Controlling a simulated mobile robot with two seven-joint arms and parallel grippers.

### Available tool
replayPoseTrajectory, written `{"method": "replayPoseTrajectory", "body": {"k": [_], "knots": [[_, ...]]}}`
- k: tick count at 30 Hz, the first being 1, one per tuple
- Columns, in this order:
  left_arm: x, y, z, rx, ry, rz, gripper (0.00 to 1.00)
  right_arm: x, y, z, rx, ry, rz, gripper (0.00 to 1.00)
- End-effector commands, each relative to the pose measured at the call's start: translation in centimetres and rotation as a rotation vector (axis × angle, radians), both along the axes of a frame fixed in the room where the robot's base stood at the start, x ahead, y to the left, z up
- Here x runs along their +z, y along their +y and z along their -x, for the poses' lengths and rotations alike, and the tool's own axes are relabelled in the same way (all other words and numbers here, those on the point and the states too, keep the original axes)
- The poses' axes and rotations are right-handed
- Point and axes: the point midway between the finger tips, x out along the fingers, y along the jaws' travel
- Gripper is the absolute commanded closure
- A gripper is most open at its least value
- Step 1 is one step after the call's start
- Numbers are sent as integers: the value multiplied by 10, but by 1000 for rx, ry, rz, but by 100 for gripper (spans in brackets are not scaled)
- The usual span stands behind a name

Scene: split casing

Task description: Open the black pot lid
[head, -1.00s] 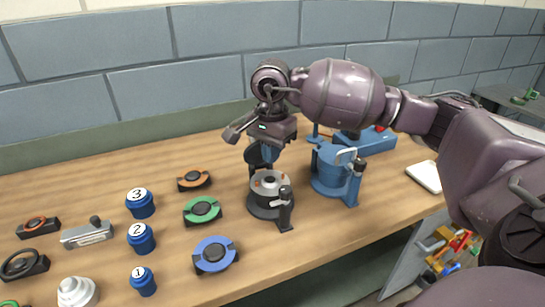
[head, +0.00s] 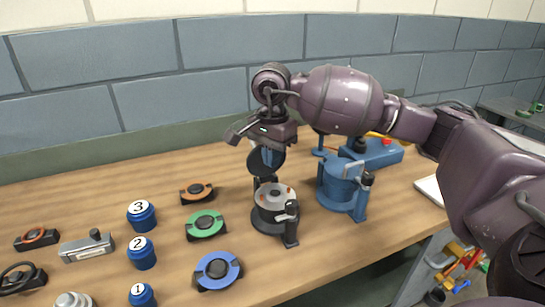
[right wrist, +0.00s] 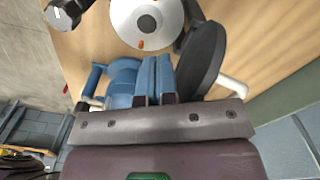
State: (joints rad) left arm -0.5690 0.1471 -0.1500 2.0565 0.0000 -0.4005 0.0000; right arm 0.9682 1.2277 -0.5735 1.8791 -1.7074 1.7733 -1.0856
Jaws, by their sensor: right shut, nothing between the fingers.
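The black pot (head: 271,216) stands on the bench with its top open, showing a silvery inside with small orange marks. Its black lid (head: 264,162) stands up on edge at the pot's back. In the right wrist view the lid (right wrist: 205,58) is a dark disc seen nearly edge-on, right of my fingers, and the pot's silvery inside (right wrist: 128,14) is at the top. My right gripper (right wrist: 155,62) has its blue fingers shut with nothing between them. It is beside the lid, behind the pot's opening; I cannot tell whether they touch. My left gripper is out of view.
A blue pot (head: 338,187) stands close to the right of the black pot. Orange (head: 197,193), green (head: 206,224) and blue (head: 217,270) ring parts lie to its left, with numbered blue knobs beyond. A grey wall runs behind the bench.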

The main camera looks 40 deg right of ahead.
Motion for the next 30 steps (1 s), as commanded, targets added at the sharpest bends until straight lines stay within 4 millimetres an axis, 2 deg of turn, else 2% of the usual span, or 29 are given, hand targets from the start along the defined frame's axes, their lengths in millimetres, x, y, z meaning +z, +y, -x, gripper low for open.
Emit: {"method": "replayPoseTrajectory", "body": {"k": [1,18,30], "knots": [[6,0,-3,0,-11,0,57,9,0,2,0,-8,1,100],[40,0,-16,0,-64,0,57,51,5,22,0,-9,1,100],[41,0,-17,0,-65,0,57,52,6,24,0,-4,0,100]]}}
